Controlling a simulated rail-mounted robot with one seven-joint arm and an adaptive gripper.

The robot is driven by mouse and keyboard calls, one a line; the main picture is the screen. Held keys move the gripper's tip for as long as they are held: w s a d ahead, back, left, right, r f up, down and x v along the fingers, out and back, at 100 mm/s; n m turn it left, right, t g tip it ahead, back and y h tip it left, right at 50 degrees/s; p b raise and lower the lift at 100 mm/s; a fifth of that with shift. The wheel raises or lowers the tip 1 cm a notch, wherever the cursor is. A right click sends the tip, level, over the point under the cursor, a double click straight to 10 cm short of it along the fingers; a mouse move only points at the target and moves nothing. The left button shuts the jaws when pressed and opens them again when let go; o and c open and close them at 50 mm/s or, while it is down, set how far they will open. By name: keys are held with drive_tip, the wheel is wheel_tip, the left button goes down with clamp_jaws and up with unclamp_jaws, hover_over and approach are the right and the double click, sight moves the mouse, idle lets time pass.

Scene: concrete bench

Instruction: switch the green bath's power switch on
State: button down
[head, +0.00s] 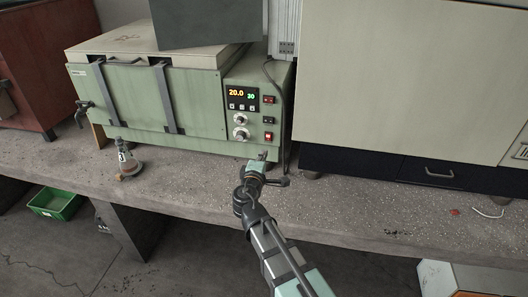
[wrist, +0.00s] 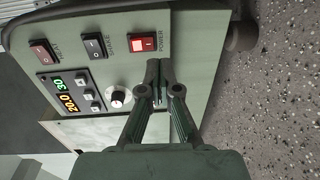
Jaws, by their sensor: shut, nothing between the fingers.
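The green bath (head: 150,100) stands on the bench at the back left, with a control panel on its right end. Its power switch (head: 268,136) is the lowest of three rockers; in the wrist view the power switch (wrist: 142,44) is bright red with a pale marking, beside the label POWER. My gripper (head: 262,157) is shut and empty, in front of the panel and just below the power switch. In the wrist view the fingertips of my gripper (wrist: 160,76) are close together near the switch; contact cannot be told.
The display (head: 241,95) is lit, reading 20.0 and 30. The heat switch (wrist: 43,50), shake switch (wrist: 95,46) and knobs (head: 241,134) are near. A large pale cabinet (head: 400,75) stands right. Bench front is mostly clear.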

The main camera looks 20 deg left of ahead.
drive_tip(key=s+d+b, duration=0.1)
drive_tip(key=s, duration=0.7)
drive_tip(key=shift+f, duration=0.4)
